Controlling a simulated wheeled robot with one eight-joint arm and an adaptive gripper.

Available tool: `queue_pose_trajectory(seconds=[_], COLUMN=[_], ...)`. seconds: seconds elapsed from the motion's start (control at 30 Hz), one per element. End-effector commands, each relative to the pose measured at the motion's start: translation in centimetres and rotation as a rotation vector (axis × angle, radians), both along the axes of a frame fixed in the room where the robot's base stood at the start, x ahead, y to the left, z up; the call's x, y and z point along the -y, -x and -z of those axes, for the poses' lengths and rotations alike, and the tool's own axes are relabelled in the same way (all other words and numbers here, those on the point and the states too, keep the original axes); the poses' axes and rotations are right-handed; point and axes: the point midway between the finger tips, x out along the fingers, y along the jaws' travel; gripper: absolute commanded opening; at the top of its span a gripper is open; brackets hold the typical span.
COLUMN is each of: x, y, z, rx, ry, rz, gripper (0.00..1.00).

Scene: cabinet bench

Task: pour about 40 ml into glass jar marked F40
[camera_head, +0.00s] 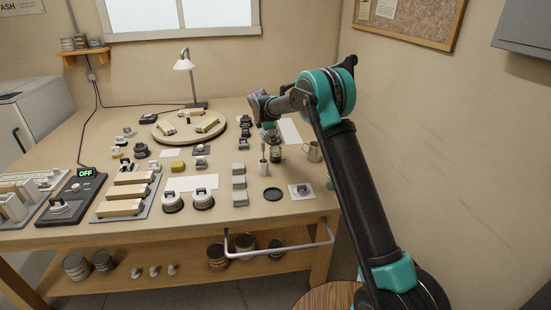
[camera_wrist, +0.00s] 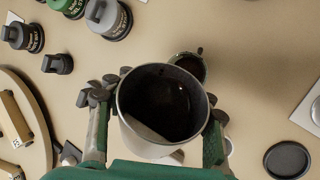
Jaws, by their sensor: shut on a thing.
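My gripper (camera_head: 267,117) is over the right part of the bench, shut on a grey cup-like vessel. In the wrist view the fingers of my gripper (camera_wrist: 155,112) grip both sides of the vessel (camera_wrist: 127,103); its open mouth faces the camera and its inside is dark, with a paler patch low down. A small jar (camera_wrist: 190,66) with dark contents stands just beyond its rim, partly hidden by it. A small dark greenish jar (camera_head: 276,154) stands below my gripper in the head view. No F40 mark is readable, and I see no stream of liquid.
A metal jug (camera_head: 313,152) stands right of the jar, and a cup with a tool (camera_head: 263,167) to its left. A black disc (camera_head: 272,194) lies in front. A round wooden board (camera_head: 160,135) with blocks is at the back. Several lidded containers (camera_wrist: 108,16) stand nearby.

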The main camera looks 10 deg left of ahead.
Motion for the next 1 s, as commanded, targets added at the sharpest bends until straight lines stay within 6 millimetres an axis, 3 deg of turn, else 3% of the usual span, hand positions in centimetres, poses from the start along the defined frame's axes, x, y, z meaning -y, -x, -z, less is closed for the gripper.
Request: queue_pose_trajectory(seconds=[0.57, 1.0], x=[-0.1, -1.4], y=[0.0, 0.2], z=[0.1, 0.9], rx=[0.008, 0.094], ry=[0.028, 0.329], rz=[-0.001, -0.005], gripper=[0.09, 0.09])
